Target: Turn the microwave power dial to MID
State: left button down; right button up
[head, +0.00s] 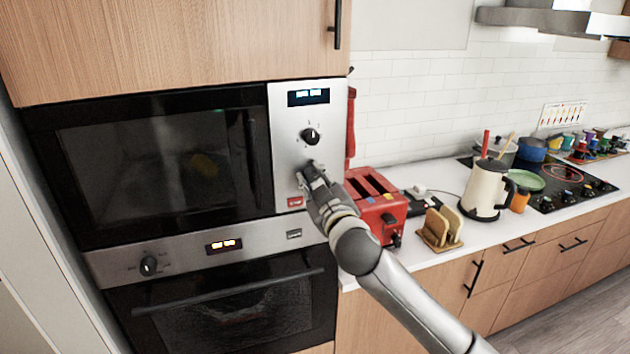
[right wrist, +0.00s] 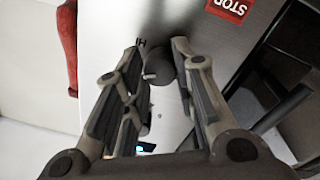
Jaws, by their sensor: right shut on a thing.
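The microwave (head: 160,160) is built into the wall unit at left, with a steel control panel (head: 284,130) on its right side. The upper dial (head: 310,136) is black and round, below a lit display. My right gripper (head: 309,172) is at the panel below that dial and hides the spot behind it in the head view. In the right wrist view, a dark round dial (right wrist: 158,68) sits between the two fingers of my right gripper (right wrist: 161,46), which are shut on it. My left gripper is not in view.
The oven (head: 225,300) is below. A red toaster (head: 378,207), toast rack (head: 440,228) and kettle (head: 484,190) stand on the counter at right.

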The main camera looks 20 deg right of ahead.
jog(key=shift+f, duration=0.2)
jog(key=o, duration=1)
jog(key=shift+r, duration=0.1)
jog(key=shift+o, duration=0.2)
jog(key=shift+s, duration=0.1)
jog(key=s, duration=1.2)
jog(key=shift+d+f, duration=0.15)
jog(key=shift+f, duration=0.1)
jog(key=shift+w, duration=0.1)
